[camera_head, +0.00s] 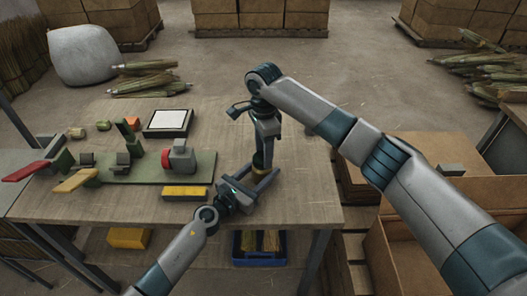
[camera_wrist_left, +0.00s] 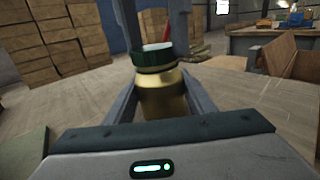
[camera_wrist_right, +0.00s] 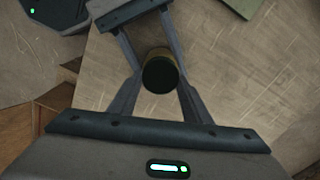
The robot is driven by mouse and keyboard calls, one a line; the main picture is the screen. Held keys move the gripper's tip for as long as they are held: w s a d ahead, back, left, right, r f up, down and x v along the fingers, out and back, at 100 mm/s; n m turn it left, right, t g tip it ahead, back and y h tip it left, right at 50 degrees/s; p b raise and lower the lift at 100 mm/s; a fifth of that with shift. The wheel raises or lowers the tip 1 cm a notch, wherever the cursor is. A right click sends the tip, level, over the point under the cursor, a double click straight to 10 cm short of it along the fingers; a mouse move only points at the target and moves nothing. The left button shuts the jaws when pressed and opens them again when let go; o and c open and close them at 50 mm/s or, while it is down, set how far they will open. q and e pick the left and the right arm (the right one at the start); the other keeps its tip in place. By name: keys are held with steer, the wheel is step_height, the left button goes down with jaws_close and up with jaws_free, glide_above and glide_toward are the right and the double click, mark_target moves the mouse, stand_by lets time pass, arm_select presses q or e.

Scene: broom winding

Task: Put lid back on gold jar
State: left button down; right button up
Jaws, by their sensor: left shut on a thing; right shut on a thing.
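The gold jar (camera_wrist_left: 164,98) stands upright on the wooden table, between the fingers of my left gripper (camera_head: 252,186), which is shut on it. The dark green lid (camera_wrist_left: 153,60) is at the jar's mouth and looks shifted slightly left of the jar in the left wrist view. I cannot tell whether it is fully seated. My right gripper (camera_head: 262,160) comes from above and is shut on the lid. In the right wrist view the lid (camera_wrist_right: 160,75) shows as a dark disc between the fingers, with a little gold behind it. In the head view the jar is mostly hidden by the grippers.
A green board (camera_head: 130,170) with a red-and-grey fixture lies to the left. A yellow-topped block (camera_head: 185,193) lies near the left gripper. A framed white pad (camera_head: 168,122) is behind. A cardboard box (camera_head: 400,250) stands right of the table.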

steer(key=m, duration=0.5)
steer(key=shift+s+a+m, duration=0.15)
steer(key=shift+m, duration=0.15)
steer(key=m, duration=0.5)
steer(key=o, duration=1)
steer(key=shift+r, duration=0.15)
steer(key=shift+s+r, duration=0.1)
steer(key=shift+r, duration=2)
steer(key=shift+c, duration=0.3)
